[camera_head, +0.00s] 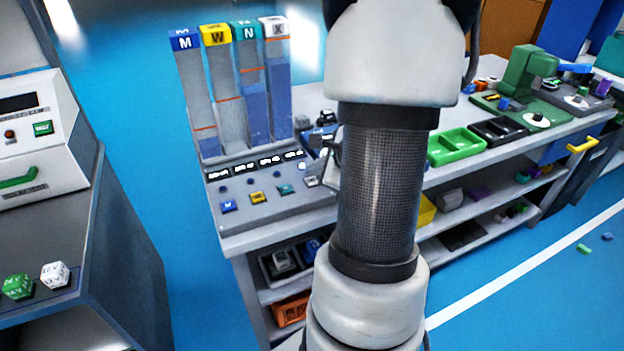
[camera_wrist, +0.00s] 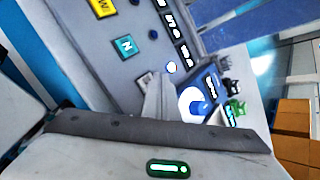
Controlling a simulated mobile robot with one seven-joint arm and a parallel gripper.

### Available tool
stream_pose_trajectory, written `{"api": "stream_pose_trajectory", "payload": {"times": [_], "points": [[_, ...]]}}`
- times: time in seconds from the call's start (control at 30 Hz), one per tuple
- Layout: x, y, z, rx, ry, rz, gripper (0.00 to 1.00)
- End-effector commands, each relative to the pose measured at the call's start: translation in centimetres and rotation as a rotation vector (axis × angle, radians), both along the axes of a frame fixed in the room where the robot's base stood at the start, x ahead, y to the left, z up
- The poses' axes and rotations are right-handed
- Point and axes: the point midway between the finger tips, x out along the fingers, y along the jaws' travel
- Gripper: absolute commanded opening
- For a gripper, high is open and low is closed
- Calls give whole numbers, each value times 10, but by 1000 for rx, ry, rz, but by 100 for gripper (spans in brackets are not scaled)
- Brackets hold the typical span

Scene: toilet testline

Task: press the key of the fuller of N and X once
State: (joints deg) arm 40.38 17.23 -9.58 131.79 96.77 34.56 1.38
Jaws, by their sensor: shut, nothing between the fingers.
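Four upright gauge columns stand at the back of a grey panel. The N column (camera_head: 252,100) has blue fill to a little below its orange line. The X column (camera_head: 278,95) has blue fill reaching higher, also below its orange line. The teal N key (camera_head: 285,189) shows in the wrist view (camera_wrist: 126,46). The pale X key (camera_head: 311,181) is at the row's right end; in the wrist view it is partly hidden behind my fingers. My gripper (camera_wrist: 158,95) is shut and empty, its tips at or just over the X key; contact cannot be told. My arm mostly hides it in the head view.
The blue M key (camera_head: 228,206) and yellow W key (camera_head: 258,197) lie left of N. The small lamp above X (camera_wrist: 172,67) looks white; the others look dark blue. A blue device (camera_wrist: 198,105) stands close right of the panel. Green trays (camera_head: 457,147) lie farther right.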

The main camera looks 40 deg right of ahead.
Motion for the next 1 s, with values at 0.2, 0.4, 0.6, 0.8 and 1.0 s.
{"api": "stream_pose_trajectory", "payload": {"times": [0.2, 0.4, 0.6, 0.8, 1.0], "points": [[0, 0, 7, -1, -1, -1, 0], [0, 0, 27, -1, 0, 1, 0], [0, 0, 47, -1, -1, -1, 0], [0, 0, 50, 0, 0, 0, 0], [0, 0, 50, 0, 0, 0, 0]]}}
